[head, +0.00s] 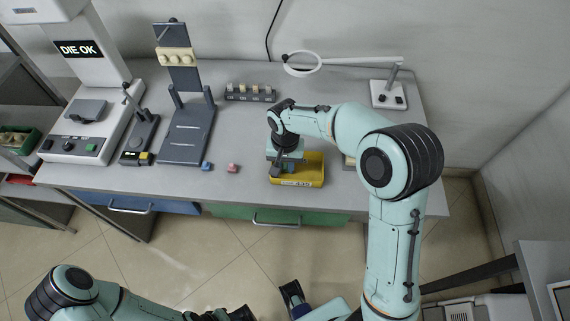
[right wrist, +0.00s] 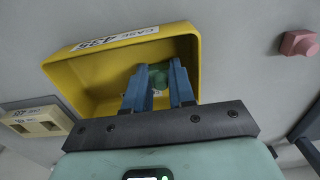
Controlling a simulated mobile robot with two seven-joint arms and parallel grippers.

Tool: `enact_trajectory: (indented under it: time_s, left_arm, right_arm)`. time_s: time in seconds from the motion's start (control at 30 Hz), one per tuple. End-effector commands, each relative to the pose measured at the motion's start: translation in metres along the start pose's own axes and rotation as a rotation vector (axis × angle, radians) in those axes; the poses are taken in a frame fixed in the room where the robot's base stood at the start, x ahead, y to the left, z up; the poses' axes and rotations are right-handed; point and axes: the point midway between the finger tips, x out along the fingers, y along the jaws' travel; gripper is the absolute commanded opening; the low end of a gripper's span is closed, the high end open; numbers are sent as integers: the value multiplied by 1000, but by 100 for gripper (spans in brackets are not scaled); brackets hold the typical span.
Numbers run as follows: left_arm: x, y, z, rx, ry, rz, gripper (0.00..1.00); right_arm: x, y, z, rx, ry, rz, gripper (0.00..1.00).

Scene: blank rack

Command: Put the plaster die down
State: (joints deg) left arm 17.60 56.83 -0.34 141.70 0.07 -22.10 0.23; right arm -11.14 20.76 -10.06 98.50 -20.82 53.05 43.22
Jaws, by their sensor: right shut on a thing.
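My right gripper (head: 284,170) points down into the yellow case (head: 306,180) marked 435, near the front of the bench. In the right wrist view its blue fingers (right wrist: 158,88) are shut on a small green plaster die (right wrist: 158,74). The die is inside the outline of the case (right wrist: 85,75); I cannot tell whether it touches the floor. In the head view the gripper hides most of the die. My left gripper (head: 291,296) is low at the bottom edge, away from the bench, its jaws unclear.
A blue die (head: 206,166) and a pink die (head: 233,168) stand on the bench (head: 240,140) left of the case. A grey rack (head: 250,93) with small pieces stands behind. A dark stand (head: 186,135) and the DIE OK machine (head: 75,120) are at left, a magnifier (head: 303,63) at back.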

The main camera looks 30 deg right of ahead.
Motion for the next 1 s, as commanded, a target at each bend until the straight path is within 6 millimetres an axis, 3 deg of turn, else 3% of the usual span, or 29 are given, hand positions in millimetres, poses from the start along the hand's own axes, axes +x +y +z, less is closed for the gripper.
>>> enact_trajectory:
  time_s: [0.33,0.37,0.4,0.77,1.0]
  left_arm:
    - [2,-1,0,0,-1,0,43]
    - [2,-1,0,0,-1,0,43]
    - [2,-1,0,0,-1,0,43]
    - [-2,1,0,0,1,0,43]
    - [-6,2,0,1,2,1,43]
  right_arm:
    - [4,0,0,0,0,0,0]
    - [4,0,0,0,0,0,31]
    - [3,0,0,0,0,0,35]
    - [-4,0,-1,0,2,-1,35]
    - [-46,-1,-1,-1,5,-4,35]
